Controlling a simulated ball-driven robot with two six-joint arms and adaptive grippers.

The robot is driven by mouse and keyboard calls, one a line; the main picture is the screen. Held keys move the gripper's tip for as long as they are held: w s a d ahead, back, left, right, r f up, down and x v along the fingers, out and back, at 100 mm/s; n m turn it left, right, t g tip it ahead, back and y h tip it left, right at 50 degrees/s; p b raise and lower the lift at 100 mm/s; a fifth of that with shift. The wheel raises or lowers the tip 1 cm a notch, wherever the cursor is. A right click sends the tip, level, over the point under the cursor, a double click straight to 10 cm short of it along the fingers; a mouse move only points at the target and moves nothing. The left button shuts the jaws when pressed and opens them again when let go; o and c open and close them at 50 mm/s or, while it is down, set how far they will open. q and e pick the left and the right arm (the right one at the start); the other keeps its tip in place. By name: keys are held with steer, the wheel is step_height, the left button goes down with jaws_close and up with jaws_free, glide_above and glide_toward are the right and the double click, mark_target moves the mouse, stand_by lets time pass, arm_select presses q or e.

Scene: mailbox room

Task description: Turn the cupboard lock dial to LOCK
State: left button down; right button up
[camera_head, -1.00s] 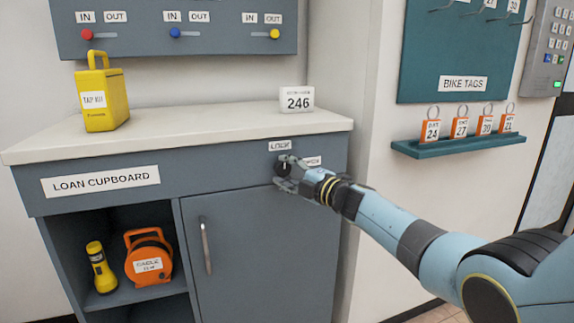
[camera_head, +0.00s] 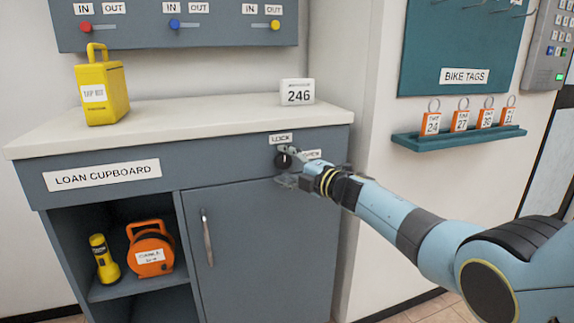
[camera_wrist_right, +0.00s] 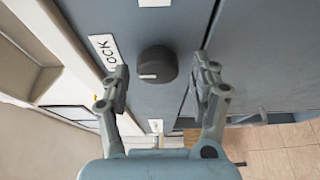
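The black round lock dial (camera_head: 283,160) is on the upper right of the cupboard front. In the right wrist view the dial (camera_wrist_right: 157,64) has a white mark on the left of its face, on the LOCK side. The LOCK label (camera_head: 280,139) is above the dial and the OPEN label (camera_head: 311,154) is to its right. My right gripper (camera_head: 289,169) is at the dial; in the wrist view its fingers (camera_wrist_right: 162,82) are spread either side of the dial, with gaps and no grip. My left gripper is not in view.
A counter top (camera_head: 190,117) above the dial holds a yellow box (camera_head: 103,95) and a 246 sign (camera_head: 297,92). The cupboard door handle (camera_head: 207,238) is lower left of the dial. A tag shelf (camera_head: 458,139) is on the right wall.

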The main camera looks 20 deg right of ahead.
steer(key=v, duration=1.2)
stand_by(0.4)
